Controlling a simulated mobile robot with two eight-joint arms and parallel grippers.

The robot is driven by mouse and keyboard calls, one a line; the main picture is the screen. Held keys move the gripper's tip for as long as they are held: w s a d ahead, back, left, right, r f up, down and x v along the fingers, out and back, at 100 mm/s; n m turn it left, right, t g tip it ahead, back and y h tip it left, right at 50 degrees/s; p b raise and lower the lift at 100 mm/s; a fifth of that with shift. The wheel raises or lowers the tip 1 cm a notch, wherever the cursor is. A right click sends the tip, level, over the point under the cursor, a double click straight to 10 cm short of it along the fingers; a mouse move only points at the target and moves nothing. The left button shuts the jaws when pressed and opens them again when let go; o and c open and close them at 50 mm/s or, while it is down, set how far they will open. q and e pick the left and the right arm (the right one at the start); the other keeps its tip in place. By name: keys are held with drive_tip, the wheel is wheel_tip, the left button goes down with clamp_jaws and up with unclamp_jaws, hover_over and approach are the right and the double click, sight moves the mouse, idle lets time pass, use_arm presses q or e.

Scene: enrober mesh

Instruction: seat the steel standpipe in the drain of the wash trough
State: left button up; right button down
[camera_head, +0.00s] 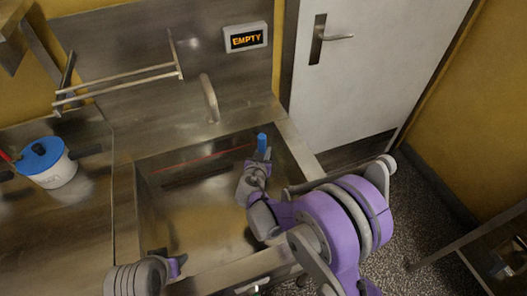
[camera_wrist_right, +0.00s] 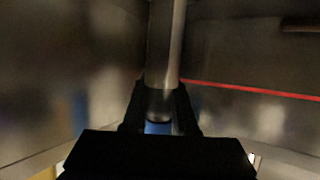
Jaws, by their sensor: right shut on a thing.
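The steel standpipe (camera_wrist_right: 165,45) is held between the black fingers of my right gripper (camera_wrist_right: 160,112) in the right wrist view; a blue part (camera_wrist_right: 158,128) shows at the jaws. In the head view its blue top (camera_head: 262,143) stands up just beyond my right gripper (camera_head: 256,168), over the right side of the wash trough (camera_head: 205,205). The pipe's lower end is out of sight. I cannot make out the drain in either view. Part of my left arm shows at the trough's front left, but its fingers cannot be made out.
A curved faucet (camera_head: 210,98) rises behind the trough. A red line (camera_head: 200,155) runs along the trough's inner wall. A white pot with a blue lid (camera_head: 42,153) stands on the left counter. A rack (camera_head: 120,82) hangs above, beside an "EMPTY" sign (camera_head: 245,38).

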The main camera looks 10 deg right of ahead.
drive_tip(key=c, duration=0.7)
unclamp_jaws()
drive_tip(key=shift+f, duration=0.1)
drive_tip(key=shift+r, duration=0.2)
drive_tip(key=v, duration=1.2)
drive_tip(key=shift+f, duration=0.1)
